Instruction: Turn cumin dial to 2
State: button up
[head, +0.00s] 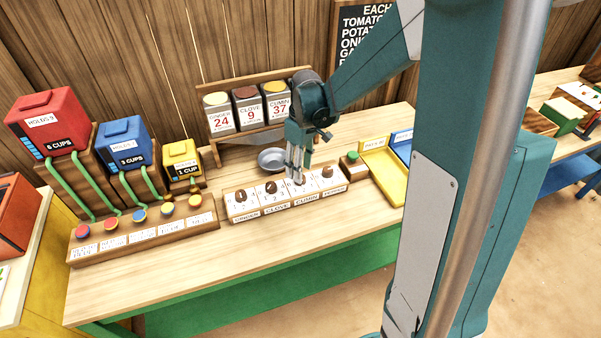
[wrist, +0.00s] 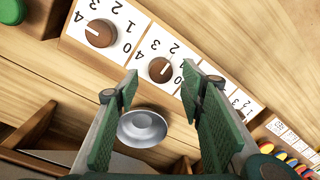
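My gripper (head: 298,180) points down over the dial panel, at the cumin dial in the head view. In the wrist view its two green-padded fingers (wrist: 165,84) are spread apart with nothing between the pads. The brown round cumin dial (wrist: 160,70) shows between and just beyond the fingertips. Its white mark points to the upper right in that view; I cannot tell the exact number. In the head view the fingers largely cover this dial. I cannot tell whether the fingertips touch the panel.
The pepper dial (wrist: 100,33) is beside the cumin dial; the clove dial (head: 270,186) and ginger dial (head: 241,195) are on the other side. A metal bowl (head: 271,159) stands behind the panel, under spice bins (head: 247,108). A green button (head: 352,156) and yellow tray (head: 384,177) are right.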

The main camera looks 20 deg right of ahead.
notch_tip(320, 180, up, 9)
jog(key=shift+w+d, duration=0.15)
jog(key=shift+d, duration=0.15)
dwell(0.7)
jog(key=s+a+r+m+t, duration=0.2)
jog(key=s+r+m+t, duration=0.1)
jog(key=s, duration=0.8)
jog(key=s+a+r+m+t, duration=0.2)
jog(key=s+r, duration=0.4)
jog(key=s, duration=0.6)
jog(key=shift+s+a+m+t+h, duration=0.2)
jog(key=shift+a+m+t+h, duration=0.1)
jog(key=shift+m+t, duration=0.8)
notch_tip(320, 180, down, 14)
jog(key=b, duration=1.4)
